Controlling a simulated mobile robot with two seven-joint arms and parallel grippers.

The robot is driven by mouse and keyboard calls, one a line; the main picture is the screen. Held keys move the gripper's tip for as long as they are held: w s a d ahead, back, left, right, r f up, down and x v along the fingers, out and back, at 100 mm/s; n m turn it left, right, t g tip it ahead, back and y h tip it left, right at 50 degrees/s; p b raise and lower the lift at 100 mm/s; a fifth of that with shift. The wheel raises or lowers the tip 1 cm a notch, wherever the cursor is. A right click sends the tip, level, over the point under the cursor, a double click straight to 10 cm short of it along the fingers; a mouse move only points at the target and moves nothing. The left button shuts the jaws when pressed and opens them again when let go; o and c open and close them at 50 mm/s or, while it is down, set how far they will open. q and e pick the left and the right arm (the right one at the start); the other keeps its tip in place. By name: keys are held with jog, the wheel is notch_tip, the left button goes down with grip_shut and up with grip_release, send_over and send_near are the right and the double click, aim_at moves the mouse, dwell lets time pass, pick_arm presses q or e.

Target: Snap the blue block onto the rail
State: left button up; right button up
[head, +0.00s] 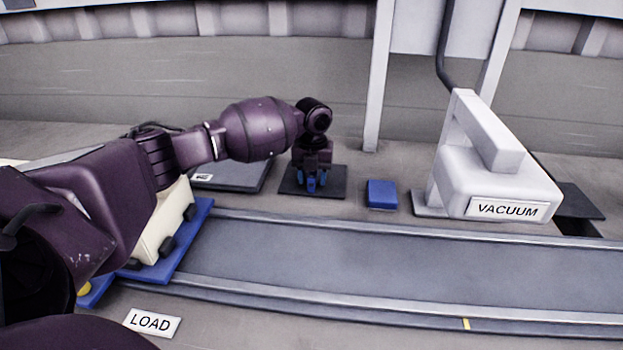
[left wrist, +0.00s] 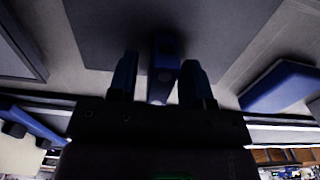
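My left gripper (head: 312,182) points down over a dark square pad (head: 339,189) behind the track. In the left wrist view its two fingers (left wrist: 158,80) are apart. A small blue block (left wrist: 163,55) stands on the pad between them, with a gap showing on each side. In the head view the gripper largely hides this block. A wider blue block (head: 381,194) lies on the table right of the pad; it also shows in the left wrist view (left wrist: 277,86). A long grey track with light metal rails (head: 440,232) runs across in front. My right gripper is not in view.
A white machine labelled VACUUM (head: 495,185) stands at the right behind the track. A blue plate (head: 190,240) carrying a cream part (head: 165,228) sits at the track's left end, behind a LOAD sign (head: 152,322). A dark flat plate (head: 232,176) lies left of the pad. The track is clear.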

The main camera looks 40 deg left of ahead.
pick_arm(q)
jog(key=c, duration=0.7)
grip_shut()
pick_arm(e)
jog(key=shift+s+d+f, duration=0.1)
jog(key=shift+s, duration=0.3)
